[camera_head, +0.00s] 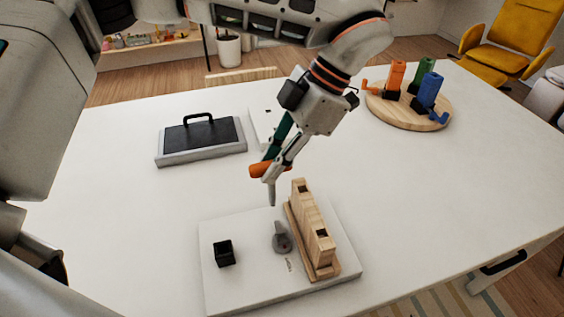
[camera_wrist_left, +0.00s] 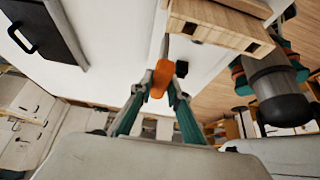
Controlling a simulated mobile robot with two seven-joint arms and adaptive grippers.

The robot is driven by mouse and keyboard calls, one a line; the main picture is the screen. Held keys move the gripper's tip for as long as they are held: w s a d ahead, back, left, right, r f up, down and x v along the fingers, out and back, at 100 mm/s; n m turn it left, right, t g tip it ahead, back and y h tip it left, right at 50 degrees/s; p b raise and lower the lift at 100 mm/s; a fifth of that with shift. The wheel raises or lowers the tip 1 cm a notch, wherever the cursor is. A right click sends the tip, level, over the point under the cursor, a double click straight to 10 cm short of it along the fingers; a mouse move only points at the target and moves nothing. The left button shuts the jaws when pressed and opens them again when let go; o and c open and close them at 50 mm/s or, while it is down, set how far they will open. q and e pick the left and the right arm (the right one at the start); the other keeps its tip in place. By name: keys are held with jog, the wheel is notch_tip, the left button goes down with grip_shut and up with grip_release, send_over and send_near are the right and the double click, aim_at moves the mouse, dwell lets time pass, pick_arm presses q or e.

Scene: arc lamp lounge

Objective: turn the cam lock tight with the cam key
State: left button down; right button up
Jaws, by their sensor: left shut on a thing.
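My left gripper (camera_head: 268,172) is shut on the orange handle of what looks like the cam key (camera_head: 259,170). A grey tip points down beside the handle, above the back of the white board (camera_head: 240,292); I cannot tell if it belongs to the key or a finger. In the left wrist view the orange handle (camera_wrist_left: 160,80) sits between the fingertips (camera_wrist_left: 161,88). The grey cam lock (camera_head: 282,240), round with a narrow pointer, is on the board, below and apart from the gripper. My right gripper is not in view.
A wooden slotted block (camera_head: 313,232) stands on the board right of the lock, a black cube (camera_head: 224,253) left. A black-topped grey plate with a handle (camera_head: 201,139) lies behind left. A round wooden base (camera_head: 400,113) holds orange, green and blue pieces. The right tabletop is clear.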

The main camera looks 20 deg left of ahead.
pick_arm(q)
jog(key=s+d+r+n+g+h+p, duration=0.2)
jog(key=s+n, duration=0.4)
jog(key=n, duration=0.3)
jog(key=shift+d+r+h+p, duration=0.3)
jog(key=shift+d+r+h, duration=0.6)
jog(key=shift+d+r, duration=0.05)
